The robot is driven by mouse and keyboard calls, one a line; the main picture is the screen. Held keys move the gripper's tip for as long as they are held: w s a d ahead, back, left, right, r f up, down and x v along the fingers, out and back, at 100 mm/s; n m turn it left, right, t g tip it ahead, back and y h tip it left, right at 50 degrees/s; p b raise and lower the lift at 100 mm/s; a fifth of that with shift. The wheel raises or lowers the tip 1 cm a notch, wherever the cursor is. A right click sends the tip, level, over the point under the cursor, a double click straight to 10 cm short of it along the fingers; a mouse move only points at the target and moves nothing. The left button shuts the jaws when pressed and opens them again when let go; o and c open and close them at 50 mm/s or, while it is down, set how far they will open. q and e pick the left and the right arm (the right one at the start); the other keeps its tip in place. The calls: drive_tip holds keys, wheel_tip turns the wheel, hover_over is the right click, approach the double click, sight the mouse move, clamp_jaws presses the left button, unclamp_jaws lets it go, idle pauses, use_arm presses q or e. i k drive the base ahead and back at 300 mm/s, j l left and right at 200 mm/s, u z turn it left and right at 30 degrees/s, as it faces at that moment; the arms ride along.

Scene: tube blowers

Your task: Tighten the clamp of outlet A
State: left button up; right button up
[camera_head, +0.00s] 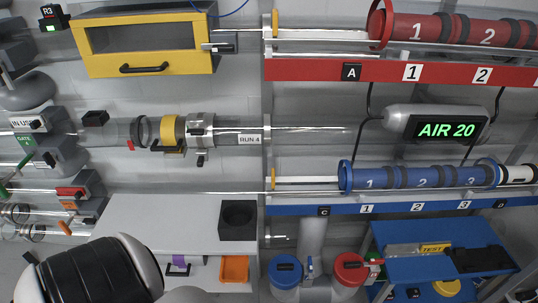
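A black plate marked A (351,72) sits at the left of the upper red rail (310,70). Above it a red flange (380,24) ends a red tube (420,28) marked 1 and 2. A yellow ring (275,23) stands at the left end of a pale rod there. I cannot tell which part is the clamp of outlet A. Neither gripper shows; a black and white link of my arm fills the lower left corner.
A blue tube (410,177) lies below an AIR 20 display (446,129). A clear tube labelled RUN 4 (249,139) runs left. A grey bench (150,220) holds a black holder (238,219). A yellow cabinet (150,43) hangs upper left. The bench top is mostly clear.

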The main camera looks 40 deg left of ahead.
sight(309, 267)
drive_tip(key=u, duration=0.9)
